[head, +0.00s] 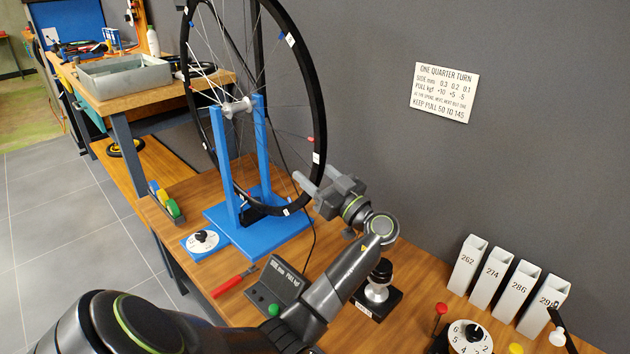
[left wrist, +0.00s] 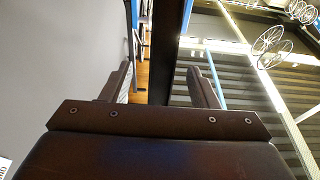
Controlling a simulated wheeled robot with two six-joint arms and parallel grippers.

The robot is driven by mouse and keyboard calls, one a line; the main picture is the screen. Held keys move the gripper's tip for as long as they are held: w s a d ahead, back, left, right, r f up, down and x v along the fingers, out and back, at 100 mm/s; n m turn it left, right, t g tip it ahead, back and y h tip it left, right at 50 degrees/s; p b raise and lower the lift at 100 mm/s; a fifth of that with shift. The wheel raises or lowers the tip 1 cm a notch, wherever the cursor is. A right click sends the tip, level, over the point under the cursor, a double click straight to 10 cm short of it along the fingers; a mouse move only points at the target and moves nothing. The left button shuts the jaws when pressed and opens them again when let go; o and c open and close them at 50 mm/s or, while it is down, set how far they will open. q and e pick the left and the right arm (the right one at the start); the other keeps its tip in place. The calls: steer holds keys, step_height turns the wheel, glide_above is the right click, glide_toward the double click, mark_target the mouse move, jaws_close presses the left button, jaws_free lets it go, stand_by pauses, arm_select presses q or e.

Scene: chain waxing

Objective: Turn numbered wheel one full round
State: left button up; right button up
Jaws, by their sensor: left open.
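A large spoked wheel (head: 318,130) with a black rim and small white tags stands upright in a blue stand (head: 228,170). The tags are too small to read. My left gripper (head: 303,187) is at the lower right part of the rim, with its fingers open. In the left wrist view, the dark rim (left wrist: 168,50) passes between the two spread fingers (left wrist: 160,85). I cannot tell whether either finger touches it. My right gripper is not in view.
A small console (head: 278,285), a red-handled tool (head: 233,282) and a numbered dial (head: 470,338) lie on the wooden bench. White numbered bins (head: 490,272) stand at the right by the grey wall. A wall sign (head: 444,92) hangs above. A grey tray (head: 125,76) is on the far bench.

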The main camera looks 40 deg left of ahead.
arm_select(q)
steer(key=shift+f, duration=0.1)
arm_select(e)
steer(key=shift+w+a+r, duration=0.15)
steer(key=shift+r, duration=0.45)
